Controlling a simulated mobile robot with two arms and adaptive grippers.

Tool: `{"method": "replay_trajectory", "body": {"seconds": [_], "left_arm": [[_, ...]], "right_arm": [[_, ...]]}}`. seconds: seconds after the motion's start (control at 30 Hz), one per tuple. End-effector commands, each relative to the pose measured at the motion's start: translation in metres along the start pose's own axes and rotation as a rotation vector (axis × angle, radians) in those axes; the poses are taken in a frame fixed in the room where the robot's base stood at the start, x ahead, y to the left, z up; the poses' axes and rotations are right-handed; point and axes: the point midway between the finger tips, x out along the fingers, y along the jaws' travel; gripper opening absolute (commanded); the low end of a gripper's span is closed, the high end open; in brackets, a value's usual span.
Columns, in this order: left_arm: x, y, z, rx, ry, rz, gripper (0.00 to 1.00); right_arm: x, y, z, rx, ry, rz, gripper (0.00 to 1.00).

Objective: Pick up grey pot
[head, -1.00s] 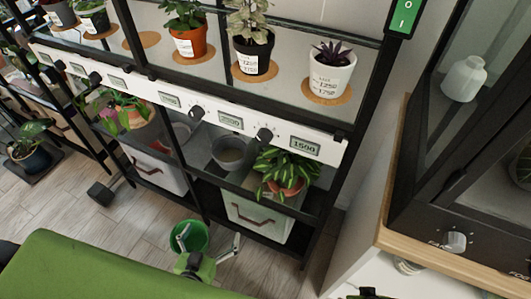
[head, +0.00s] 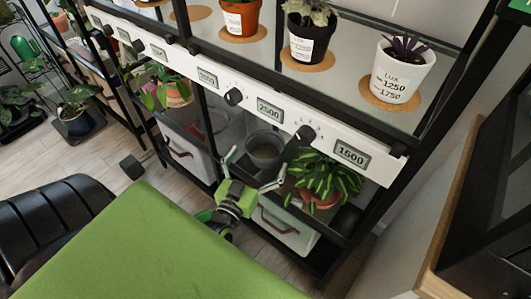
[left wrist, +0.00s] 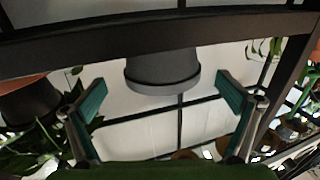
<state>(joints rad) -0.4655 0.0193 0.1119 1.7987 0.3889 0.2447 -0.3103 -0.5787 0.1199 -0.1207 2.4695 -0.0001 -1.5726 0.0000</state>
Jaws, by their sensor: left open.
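The grey pot (head: 265,149) stands on the lower shelf of the plant rack, just under the white control strip. It also shows in the left wrist view (left wrist: 163,72), upper middle, rim toward the bottom of the picture. My left gripper (head: 254,168) is open and empty in front of the pot, with its two fingers spread toward it. In the left wrist view the green finger pads (left wrist: 160,88) lie to either side of the pot, apart from it. My right gripper is not in view.
A leafy plant in a terracotta pot (head: 321,199) stands close to the right of the grey pot. The white strip (head: 230,95) with knobs runs above. A white bin (head: 287,230) sits below. The green surface (head: 140,250) fills the lower foreground.

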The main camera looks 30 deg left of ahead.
Motion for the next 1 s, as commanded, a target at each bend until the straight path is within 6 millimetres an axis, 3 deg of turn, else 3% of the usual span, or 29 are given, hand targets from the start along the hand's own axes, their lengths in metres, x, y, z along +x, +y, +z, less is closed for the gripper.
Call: {"method": "replay_trajectory", "body": {"seconds": [0.4,0.67,0.87,0.9,1.0], "left_arm": [[0.05,-0.003,-0.003,0.0,0.002,0.0,1.0],[0.053,-0.003,-0.003,0.0,0.0,0.0,1.0],[0.053,-0.003,-0.003,0.0,0.0,0.0,0.53],[0.053,-0.003,-0.003,0.0,0.0,0.0,0.49],[0.053,-0.003,-0.005,0.0,0.004,0.0,0.49]], "right_arm": [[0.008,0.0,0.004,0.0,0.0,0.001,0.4],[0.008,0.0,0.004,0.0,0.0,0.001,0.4],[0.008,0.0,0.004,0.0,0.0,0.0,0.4],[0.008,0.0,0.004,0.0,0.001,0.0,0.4],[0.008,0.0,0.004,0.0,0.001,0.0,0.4]]}}
